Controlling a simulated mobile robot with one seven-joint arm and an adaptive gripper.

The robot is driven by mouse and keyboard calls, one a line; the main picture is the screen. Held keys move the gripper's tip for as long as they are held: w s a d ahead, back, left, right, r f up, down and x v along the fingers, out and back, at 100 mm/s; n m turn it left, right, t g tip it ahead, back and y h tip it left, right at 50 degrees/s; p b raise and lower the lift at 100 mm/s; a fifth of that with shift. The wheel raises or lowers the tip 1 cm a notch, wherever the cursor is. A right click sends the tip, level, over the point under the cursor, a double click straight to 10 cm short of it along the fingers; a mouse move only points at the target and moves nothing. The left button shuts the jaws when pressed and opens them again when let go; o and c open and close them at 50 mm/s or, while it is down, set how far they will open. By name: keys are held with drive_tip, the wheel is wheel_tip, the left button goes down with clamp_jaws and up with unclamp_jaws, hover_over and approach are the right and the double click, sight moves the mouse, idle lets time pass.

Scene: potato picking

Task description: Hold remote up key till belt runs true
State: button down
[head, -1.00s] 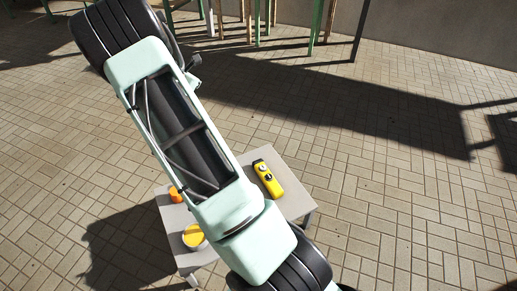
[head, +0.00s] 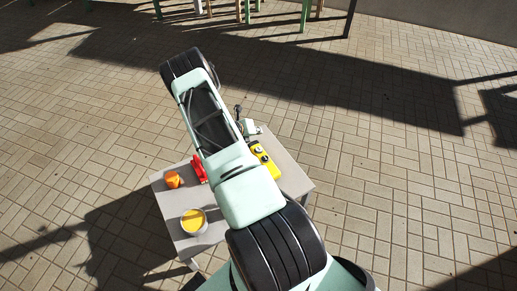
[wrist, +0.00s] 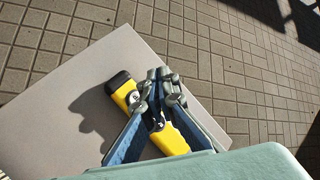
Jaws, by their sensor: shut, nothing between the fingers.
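The yellow remote (head: 265,160) lies on the small grey table (head: 228,226), partly hidden behind my arm in the head view. It also shows in the wrist view (wrist: 172,141), with a black end and a round button on its face. My gripper (wrist: 160,76) is shut and empty, with its fingers over the remote and hiding its middle part. I cannot tell whether the fingertips touch a key. The up key cannot be made out, and no belt can be identified in view.
On the table's left stand an orange item (head: 173,180), a red item (head: 199,168) beside my arm, and a bowl with yellow contents (head: 194,222). Paved floor (head: 400,180) around the table is open. Green and wooden posts stand at the back.

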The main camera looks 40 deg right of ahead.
sight(257, 149)
wheel_tip(257, 149, down, 9)
drive_tip(key=b, duration=0.6)
drive_tip(key=shift+b, duration=0.3)
idle(1.2)
drive_tip(key=shift+f+b, duration=0.3)
drive_tip(key=shift+b, duration=0.1)
drive_tip(key=shift+f+b, duration=0.4)
drive_tip(key=shift+f, duration=0.1)
idle(4.6)
